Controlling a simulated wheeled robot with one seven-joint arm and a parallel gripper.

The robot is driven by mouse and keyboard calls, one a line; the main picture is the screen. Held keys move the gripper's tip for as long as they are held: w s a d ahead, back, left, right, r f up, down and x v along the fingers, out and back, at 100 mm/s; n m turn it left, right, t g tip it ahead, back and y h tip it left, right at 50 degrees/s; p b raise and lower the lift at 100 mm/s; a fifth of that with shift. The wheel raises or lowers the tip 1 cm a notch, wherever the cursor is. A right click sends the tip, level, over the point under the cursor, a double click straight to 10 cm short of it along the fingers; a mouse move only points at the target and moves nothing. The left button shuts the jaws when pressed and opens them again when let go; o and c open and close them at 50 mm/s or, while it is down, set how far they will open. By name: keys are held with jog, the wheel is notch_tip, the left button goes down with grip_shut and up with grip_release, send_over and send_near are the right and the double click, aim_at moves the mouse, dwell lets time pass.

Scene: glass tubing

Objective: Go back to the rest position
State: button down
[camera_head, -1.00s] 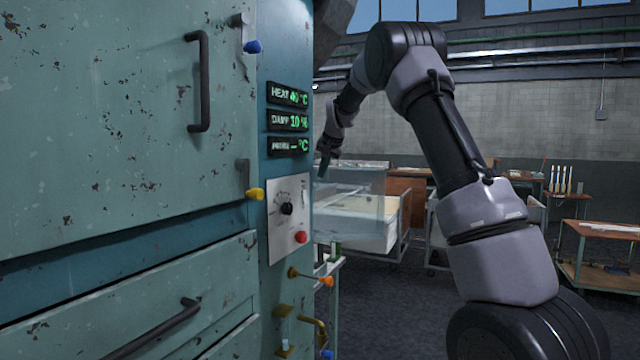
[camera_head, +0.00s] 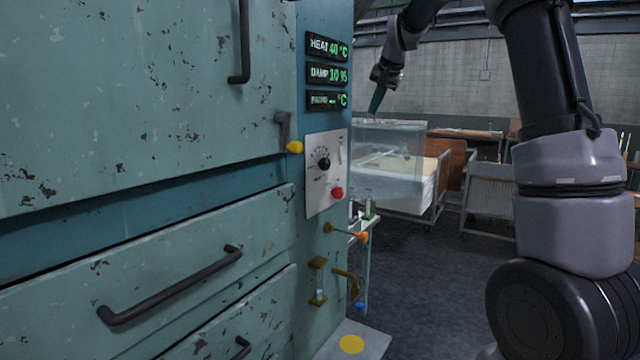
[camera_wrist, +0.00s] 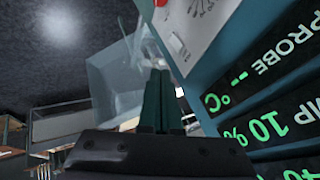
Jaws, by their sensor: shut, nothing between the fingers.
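My gripper (camera_head: 376,98) hangs in the air to the right of the display panel, fingers pointing down, above or in front of a clear box. In the wrist view its two dark green fingers (camera_wrist: 157,98) lie together, shut with nothing between them. The cabinet's displays (camera_head: 328,73) read HEAT 40 °C, DAMP 10 % and a PROBE line with dashes. The probe display also shows in the wrist view (camera_wrist: 250,72), close to the right of the fingers. I cannot tell the exact gap between gripper and cabinet.
The worn teal cabinet (camera_head: 130,130) fills the left. Its control plate (camera_head: 325,172) has a dial and a red button; a yellow-tipped lever (camera_head: 294,147) and an orange-tipped lever (camera_head: 361,237) stick out. The clear box (camera_head: 390,165) stands beyond. Dark floor (camera_head: 440,290) is open at right.

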jog(key=s+d+r, duration=0.1)
jog(key=s+d, duration=0.1)
jog(key=s, duration=1)
jog(key=s+d+r, duration=0.1)
jog(key=s, duration=1)
jog(key=s+f, duration=0.4)
jog(key=s, duration=0.5)
jog(key=s+f+n, duration=0.1)
jog(key=s+f, duration=0.2)
jog(key=s, duration=0.6)
jog(key=shift+f, duration=0.4)
jog(key=shift+d, duration=0.1)
